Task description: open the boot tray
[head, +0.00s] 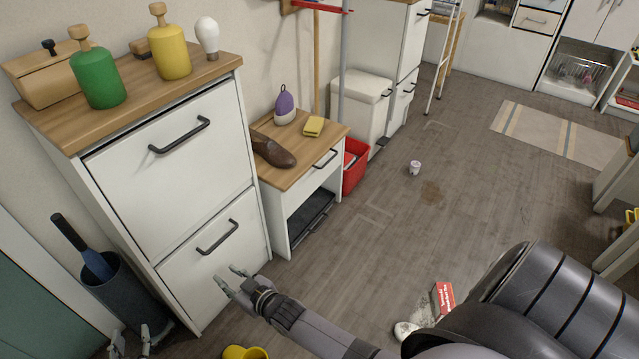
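A dark, low tray (309,218), which looks like the boot tray, sits at floor level in the open bottom of a small white bench (273,217) with a wooden top. Its front edge lies about at the bench's front. My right gripper (230,280) is open and empty, left of the tray, in front of the tall white cabinet's lower front and below its dark handle (217,238). My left gripper (131,343) is at the bottom edge, fingers apart and empty, near the dark bin. Neither gripper touches the tray.
The bench has a drawer handle (326,159) above the tray and a brown shoe (272,150) on top. A red bucket (355,165) stands right of it. A red box (443,299) and yellow boots (244,352) lie on the floor. Floor before the bench is clear.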

